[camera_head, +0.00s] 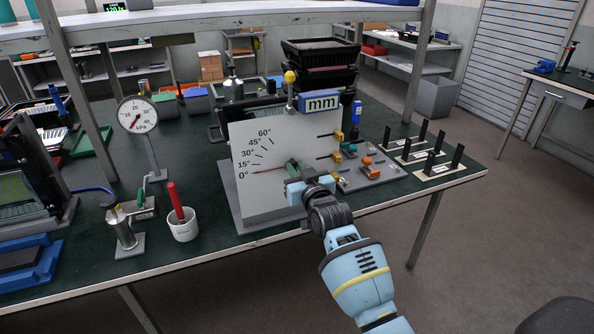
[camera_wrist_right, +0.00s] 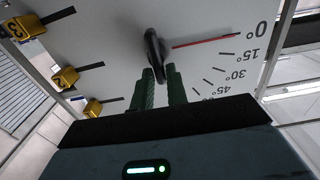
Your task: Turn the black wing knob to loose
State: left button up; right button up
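The black wing knob (camera_wrist_right: 156,55) sits on a pale upright panel (camera_wrist_right: 110,40) in the right wrist view, with its long wing running roughly up and down in the picture. A red pointer (camera_wrist_right: 206,42) extends from beside it to the 0° mark of an angle scale. My right gripper (camera_wrist_right: 161,78) has its two green fingers close together, one on each side of the knob's lower wing. They appear to grip it. My left gripper is not in view.
Yellow numbered blocks (camera_wrist_right: 66,78) with black pins lie along the panel's side. A dial gauge (camera_head: 138,115), a white cup (camera_head: 183,225) with a red-handled tool and a metal cylinder stand left. A grey board (camera_head: 372,180) and black upright plates (camera_head: 440,142) stand right.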

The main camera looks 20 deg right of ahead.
jog(key=shift+f, duration=0.25)
grip_shut()
